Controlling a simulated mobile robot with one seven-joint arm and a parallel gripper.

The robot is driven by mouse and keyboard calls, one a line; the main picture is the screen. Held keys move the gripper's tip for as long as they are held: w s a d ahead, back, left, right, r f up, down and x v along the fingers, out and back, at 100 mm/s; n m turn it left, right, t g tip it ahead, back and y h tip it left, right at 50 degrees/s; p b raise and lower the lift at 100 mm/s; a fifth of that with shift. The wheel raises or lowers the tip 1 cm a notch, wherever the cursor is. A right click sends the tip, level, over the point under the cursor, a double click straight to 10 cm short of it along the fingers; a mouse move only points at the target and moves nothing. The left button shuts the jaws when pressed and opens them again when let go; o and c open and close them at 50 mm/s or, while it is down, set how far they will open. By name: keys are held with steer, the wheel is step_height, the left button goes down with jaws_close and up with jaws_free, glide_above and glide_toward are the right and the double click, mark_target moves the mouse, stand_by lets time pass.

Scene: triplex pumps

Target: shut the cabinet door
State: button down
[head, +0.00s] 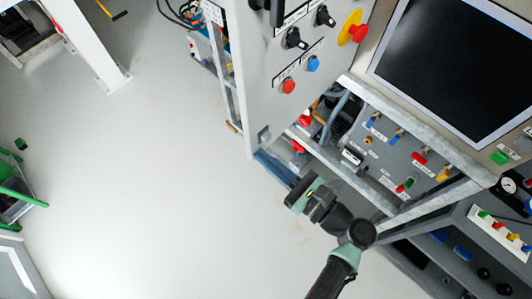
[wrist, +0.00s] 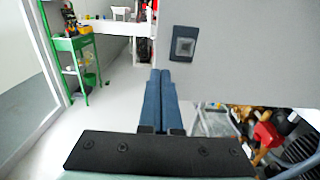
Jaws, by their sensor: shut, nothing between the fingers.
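The cabinet door (head: 262,95) is a light grey panel with buttons and switches on its face. It stands swung out from the cabinet, with the interior showing behind it. In the wrist view the door (wrist: 245,60) fills the upper right, with a dark square latch (wrist: 183,45) near its edge. My gripper (head: 259,156) is shut and empty, its blue fingers at the door's lower corner. In the wrist view the fingertips (wrist: 160,73) lie side by side just below the latch, overlapping the door's edge. I cannot tell whether they touch the door.
A dark screen (head: 445,65) and a panel of coloured valves (head: 400,150) are at the right. A white post (head: 90,45) stands at the upper left, and a green trolley (wrist: 75,45) stands at the left in the wrist view. The floor (head: 140,190) left of the door is clear.

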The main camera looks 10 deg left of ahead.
steer(key=shift+w+a, duration=0.15)
steer(key=shift+a, duration=0.05)
stand_by(0.3)
